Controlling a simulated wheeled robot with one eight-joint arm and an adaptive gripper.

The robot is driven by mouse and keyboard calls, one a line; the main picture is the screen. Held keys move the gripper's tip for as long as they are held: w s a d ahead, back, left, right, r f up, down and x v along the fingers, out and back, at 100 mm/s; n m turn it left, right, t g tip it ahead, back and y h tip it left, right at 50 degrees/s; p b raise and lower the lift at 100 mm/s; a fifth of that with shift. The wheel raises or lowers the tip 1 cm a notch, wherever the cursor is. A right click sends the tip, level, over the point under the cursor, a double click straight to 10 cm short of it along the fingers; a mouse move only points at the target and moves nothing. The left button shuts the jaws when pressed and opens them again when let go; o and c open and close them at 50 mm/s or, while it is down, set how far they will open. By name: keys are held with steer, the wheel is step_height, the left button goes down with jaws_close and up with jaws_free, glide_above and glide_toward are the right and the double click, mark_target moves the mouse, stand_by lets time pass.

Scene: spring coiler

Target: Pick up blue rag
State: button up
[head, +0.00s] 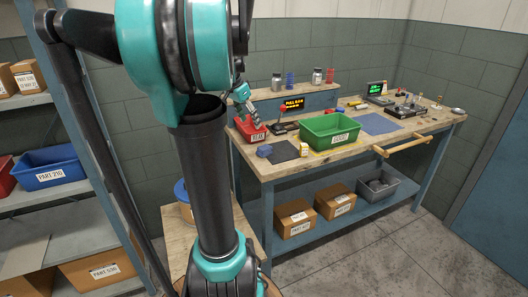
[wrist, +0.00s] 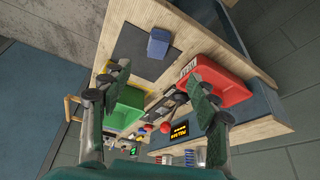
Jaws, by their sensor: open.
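The blue rag (head: 264,151) is a small folded blue bundle at the front left of the wooden workbench. In the wrist view the blue rag (wrist: 158,43) lies at the edge of a dark mat, beyond my fingertips. My gripper (head: 252,117) is over the red bin at the bench's left end, apart from the rag. In the wrist view my gripper (wrist: 155,80) has its two fingers spread wide, with nothing held between them.
The red bin (head: 250,132) and the green bin (head: 328,130) stand near the rag. The dark mat (head: 284,152) lies beside it. A blue mat (head: 380,124), small parts and devices are farther right. Wooden handles (head: 401,146) stick out at the bench front.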

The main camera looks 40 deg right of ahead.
glide_above(263, 148)
steer(key=a, duration=0.3)
steer(key=f, duration=0.9)
steer(key=shift+w+d+f, duration=0.1)
steer(key=shift+d+f, duration=0.1)
steer(key=shift+f, duration=0.15)
steer(key=shift+x, duration=2.85)
steer(key=c, duration=1)
steer(key=shift+r, duration=0.15)
steer(key=shift+c, duration=0.2)
